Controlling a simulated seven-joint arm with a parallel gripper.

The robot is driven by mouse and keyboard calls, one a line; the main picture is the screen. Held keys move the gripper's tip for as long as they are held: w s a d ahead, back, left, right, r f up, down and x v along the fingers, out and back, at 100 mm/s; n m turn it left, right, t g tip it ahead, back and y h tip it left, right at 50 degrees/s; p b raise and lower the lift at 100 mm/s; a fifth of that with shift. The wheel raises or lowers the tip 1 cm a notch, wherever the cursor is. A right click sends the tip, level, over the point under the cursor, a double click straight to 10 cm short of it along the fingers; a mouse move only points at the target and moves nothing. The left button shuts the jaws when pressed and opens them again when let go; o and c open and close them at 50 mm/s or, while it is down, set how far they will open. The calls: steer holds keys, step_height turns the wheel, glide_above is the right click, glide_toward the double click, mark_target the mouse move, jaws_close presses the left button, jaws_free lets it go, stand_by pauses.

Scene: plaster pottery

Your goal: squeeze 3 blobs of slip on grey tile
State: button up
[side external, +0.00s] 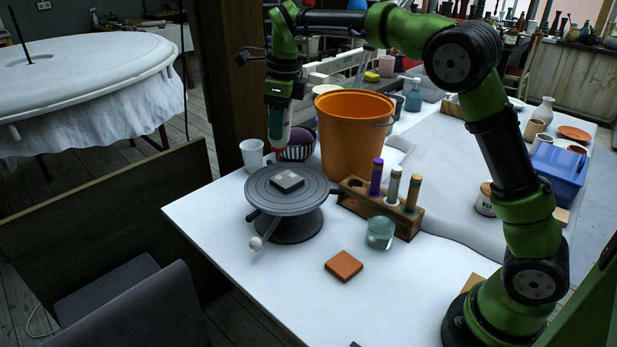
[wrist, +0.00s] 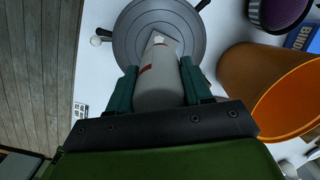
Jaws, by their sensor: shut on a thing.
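My gripper (side external: 279,112) is shut on a squeeze bottle (side external: 279,132) with a pale body and a red end pointing down. The wrist view shows the bottle (wrist: 158,82) between my two dark green fingers. The grey tile (side external: 288,181) lies on a round grey turntable (side external: 262,190). The bottle's lower end is above the tile's far side, apart from it. Lighter patches show on the tile's top, too small to tell whether they are slip. In the wrist view the bottle hides most of the tile.
An orange bucket (side external: 352,140) stands close behind the turntable, with a white cup (side external: 252,154) and a striped bowl (side external: 298,148) nearby. A wooden rack (side external: 350,197) with several tools, a glass jar (side external: 380,232) and a terracotta tile (side external: 344,266) are to the right.

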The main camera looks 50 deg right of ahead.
mark_target(286, 142)
steer(key=shift+s+f+g, duration=0.9)
steer(key=shift+f, duration=1.05)
steer(key=shift+o, duration=0.6)
steer(key=c, duration=0.6)
steer(key=o, duration=0.5)
